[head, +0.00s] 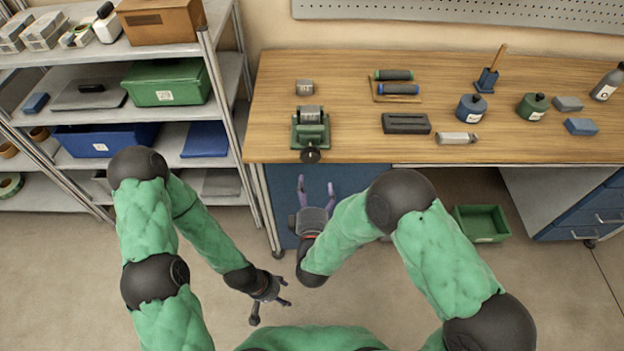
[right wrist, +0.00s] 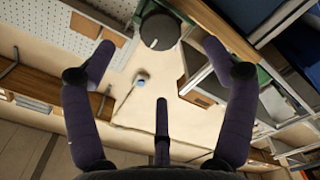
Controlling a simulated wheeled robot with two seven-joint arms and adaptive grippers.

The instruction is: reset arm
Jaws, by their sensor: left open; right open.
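My left gripper (head: 270,303) hangs low over the floor, in front of the shelf rack. Its dark fingers are spread and empty. My right gripper (head: 316,185) is higher, just in front of the workbench's blue side panel. Its purple-lit fingers are spread apart with nothing between them. In the right wrist view the right gripper (right wrist: 158,58) shows its dark fingers wide open and empty. A green device with a grey roll (head: 310,130) stands on the bench near its front left edge, beyond the right gripper and apart from it.
The wooden workbench (head: 350,145) holds a grey block (head: 304,87), a dark slotted block (head: 405,123), two rollers on a tray (head: 396,100) and several containers. The shelf rack (head: 207,70) with bins stands left. A green crate (head: 482,224) lies under the bench. Floor between is clear.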

